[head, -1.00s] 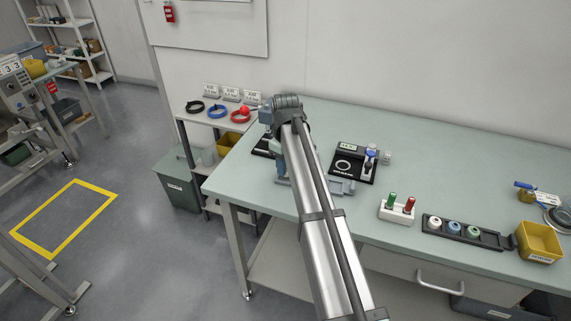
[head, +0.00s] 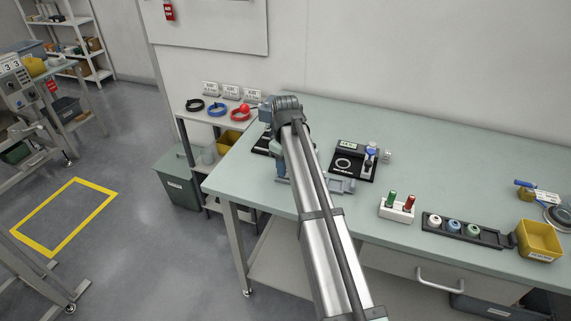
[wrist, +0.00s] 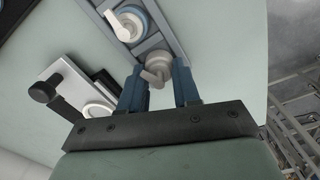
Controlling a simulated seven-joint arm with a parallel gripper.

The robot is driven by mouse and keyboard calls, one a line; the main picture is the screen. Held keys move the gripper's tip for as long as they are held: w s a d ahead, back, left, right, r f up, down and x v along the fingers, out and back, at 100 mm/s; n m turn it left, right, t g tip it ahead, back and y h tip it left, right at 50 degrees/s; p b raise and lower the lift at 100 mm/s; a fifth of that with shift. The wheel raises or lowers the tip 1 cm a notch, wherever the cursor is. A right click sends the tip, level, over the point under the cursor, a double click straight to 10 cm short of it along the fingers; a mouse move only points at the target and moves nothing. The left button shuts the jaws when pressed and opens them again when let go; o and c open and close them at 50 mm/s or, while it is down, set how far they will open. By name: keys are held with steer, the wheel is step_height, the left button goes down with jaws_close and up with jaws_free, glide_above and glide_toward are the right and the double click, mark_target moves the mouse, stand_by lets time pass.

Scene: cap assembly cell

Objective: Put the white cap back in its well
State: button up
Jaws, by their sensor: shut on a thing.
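In the wrist view my gripper (wrist: 158,74) has its two blue fingers on either side of a pale part with a short lever (wrist: 155,77). It is shut on this part, which sits at the end of a blue-grey fixture (wrist: 165,25); I cannot tell if it is lifted. In the head view my arm hides the gripper; part of the blue-grey fixture (head: 340,185) shows to the right of the arm. A black rack (head: 490,237) on the bench holds a white cap (head: 435,221), a blue cap (head: 453,227) and a green cap (head: 473,231) in a row.
A black station (head: 368,150) stands behind the fixture. A white block (head: 396,212) with green and red pegs stands left of the rack. A yellow bin (head: 539,240) is at its right end. The bench (head: 450,175) is clear behind them.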

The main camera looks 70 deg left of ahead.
steer(key=shift+f, duration=0.1)
stand_by(0.7)
steer(key=o, duration=0.8)
steer(key=shift+c, duration=0.2)
steer(key=shift+r, duration=3.5)
